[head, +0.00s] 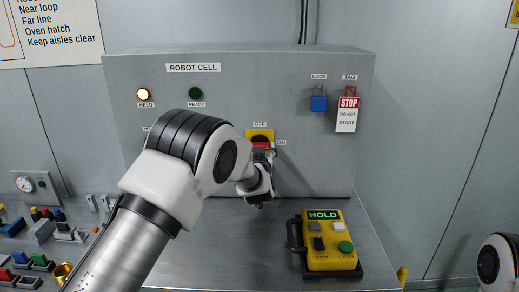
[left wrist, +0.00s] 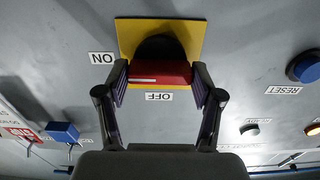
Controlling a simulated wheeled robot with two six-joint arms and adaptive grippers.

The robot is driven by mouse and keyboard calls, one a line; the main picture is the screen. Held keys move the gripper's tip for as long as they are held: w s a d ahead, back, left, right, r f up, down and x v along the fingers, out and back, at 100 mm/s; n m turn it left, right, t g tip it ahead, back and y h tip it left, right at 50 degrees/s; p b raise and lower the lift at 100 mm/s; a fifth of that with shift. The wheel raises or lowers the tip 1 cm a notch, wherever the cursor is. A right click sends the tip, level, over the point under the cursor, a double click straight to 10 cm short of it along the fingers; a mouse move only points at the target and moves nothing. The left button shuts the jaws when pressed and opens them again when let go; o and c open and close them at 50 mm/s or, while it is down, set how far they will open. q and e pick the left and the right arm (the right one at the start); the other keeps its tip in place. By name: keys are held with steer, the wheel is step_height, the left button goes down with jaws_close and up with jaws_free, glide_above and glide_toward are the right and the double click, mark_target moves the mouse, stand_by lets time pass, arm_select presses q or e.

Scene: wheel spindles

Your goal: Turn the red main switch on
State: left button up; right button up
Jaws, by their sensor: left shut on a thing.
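The red main switch (left wrist: 160,72) has a red bar handle on a dark round hub over a yellow plate (left wrist: 192,33). It also shows on the grey cabinet in the head view (head: 261,145), partly hidden by my gripper. My left gripper (left wrist: 160,82) is shut on the red handle, one finger at each end of the bar. My right gripper is out of view.
A blue padlock (head: 318,104) and a STOP tag (head: 348,112) hang at right. A yellow pendant (head: 331,245) reading HOLD lies on the bench. Small parts crowd the left.

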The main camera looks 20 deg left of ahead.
arm_select(q)
steer(key=o, duration=0.8)
steer(key=shift+r, duration=0.2)
steer(key=o, duration=0.3)
steer(key=shift+o, duration=0.2)
steer(key=shift+w+f, duration=0.1)
steer(key=shift+f, duration=0.05)
steer(key=v, duration=1.2)
